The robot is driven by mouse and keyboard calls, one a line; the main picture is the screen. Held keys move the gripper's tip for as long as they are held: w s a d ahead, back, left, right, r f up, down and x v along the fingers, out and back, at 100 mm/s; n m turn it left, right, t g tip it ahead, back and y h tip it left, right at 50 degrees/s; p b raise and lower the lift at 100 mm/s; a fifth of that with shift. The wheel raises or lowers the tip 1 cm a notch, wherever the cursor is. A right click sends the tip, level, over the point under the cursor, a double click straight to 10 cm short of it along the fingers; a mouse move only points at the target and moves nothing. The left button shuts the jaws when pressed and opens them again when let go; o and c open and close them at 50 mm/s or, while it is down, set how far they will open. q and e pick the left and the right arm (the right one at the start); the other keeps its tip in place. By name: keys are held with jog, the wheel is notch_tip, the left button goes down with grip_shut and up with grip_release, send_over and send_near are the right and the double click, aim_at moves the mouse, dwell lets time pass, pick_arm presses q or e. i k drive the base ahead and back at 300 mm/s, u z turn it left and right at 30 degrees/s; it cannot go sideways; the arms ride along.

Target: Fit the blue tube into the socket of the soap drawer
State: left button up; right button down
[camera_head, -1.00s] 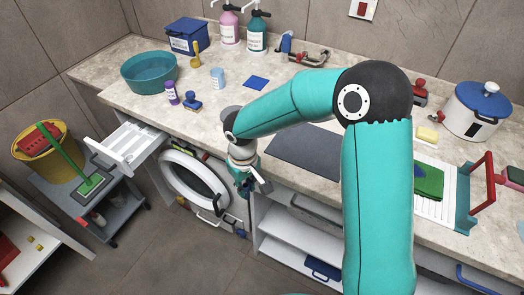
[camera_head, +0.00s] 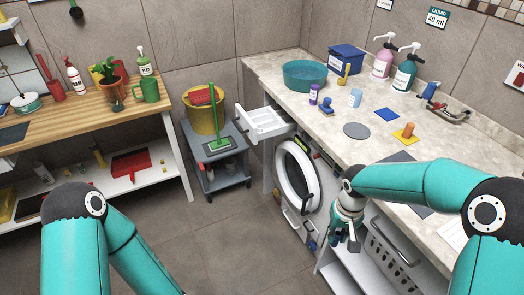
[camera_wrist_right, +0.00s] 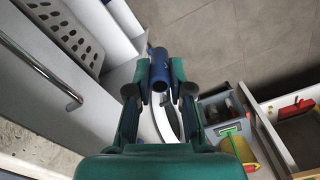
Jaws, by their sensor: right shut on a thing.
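The blue tube (camera_wrist_right: 159,70) is between the fingers of my right gripper (camera_wrist_right: 159,88) in the wrist view, which is shut on it. In the head view my right gripper (camera_head: 345,237) hangs in front of the counter, to the right of the washing machine door; the tube is hard to make out there. The white soap drawer (camera_head: 264,123) stands pulled out at the counter's left end, up and left of the gripper and well apart from it. Its socket is too small to tell. My left arm shows at bottom left, but its gripper is out of view.
The washing machine (camera_head: 294,175) has a round white door. A grey cart (camera_head: 222,178) with a yellow bucket (camera_head: 206,118) stands left of the drawer. A white basket (camera_head: 383,255) is below the counter at right.

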aim_at(260, 135)
jog(key=k, duration=0.65)
jog(key=u, duration=0.45)
jog(key=i, duration=0.75)
jog(key=u, duration=0.6)
jog(key=i, duration=1.15)
jog(key=z, duration=0.85)
